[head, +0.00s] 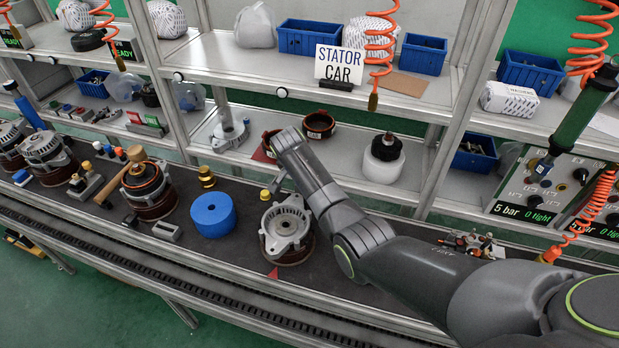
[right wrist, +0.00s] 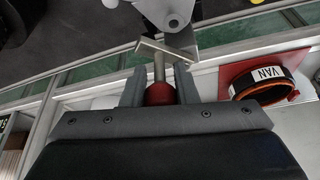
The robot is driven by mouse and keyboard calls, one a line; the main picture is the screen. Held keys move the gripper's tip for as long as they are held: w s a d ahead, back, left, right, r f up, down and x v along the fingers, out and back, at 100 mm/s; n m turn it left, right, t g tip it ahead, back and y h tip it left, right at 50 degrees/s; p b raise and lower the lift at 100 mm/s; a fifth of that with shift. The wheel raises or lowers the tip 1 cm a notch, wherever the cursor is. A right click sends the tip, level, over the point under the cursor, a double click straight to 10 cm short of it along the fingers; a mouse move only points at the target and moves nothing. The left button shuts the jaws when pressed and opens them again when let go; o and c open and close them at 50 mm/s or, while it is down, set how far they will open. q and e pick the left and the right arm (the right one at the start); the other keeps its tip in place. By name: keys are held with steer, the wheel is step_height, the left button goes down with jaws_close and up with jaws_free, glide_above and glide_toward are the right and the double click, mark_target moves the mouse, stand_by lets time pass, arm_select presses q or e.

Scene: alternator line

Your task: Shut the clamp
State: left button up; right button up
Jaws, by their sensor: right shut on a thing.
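My right gripper (right wrist: 159,80) is shut on the red knob (right wrist: 160,93) of a metal lever, with one grey finger on each side of it. The lever's rod (right wrist: 159,66) runs from the knob to an angled metal bracket (right wrist: 168,50) of the clamp, beside a light grey part. In the head view my right arm reaches in from the right, and its wrist end hides the gripper and most of the clamp. A silver alternator housing (head: 287,226) sits on the dark bench just in front. I cannot tell the lever's exact angle. My left gripper is not in view.
A blue disc (head: 213,214) and another alternator (head: 147,188) stand left on the bench (head: 240,255). Dark red rings (head: 319,124) lie on the shelf behind; a VAN-labelled ring (right wrist: 264,82) is right of the gripper in the wrist view. A STATOR CAR sign (head: 339,65) stands above.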

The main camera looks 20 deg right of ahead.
steer(key=shift+a+f+m+g+h+b, duration=0.1)
steer(key=shift+a+m+g+h+b, duration=0.25)
steer(key=shift+m+b, duration=0.4)
steer(key=m+b, duration=0.2)
steer(key=a+m+g+b, duration=0.1)
steer(key=m+b, duration=0.2)
steer(key=shift+w+a+f+g+h, duration=0.1)
steer(key=shift+w+a+g+h, duration=0.05)
steer(key=shift+w+g+h, duration=0.1)
steer(key=shift+a+r+m+g+b, duration=0.25)
steer(key=shift+m+g+b, duration=0.15)
steer(key=shift+m+b, duration=0.7)
steer(key=o, duration=1)
steer(key=shift+b+v, duration=1.55)
steer(key=shift+v, duration=7.2)
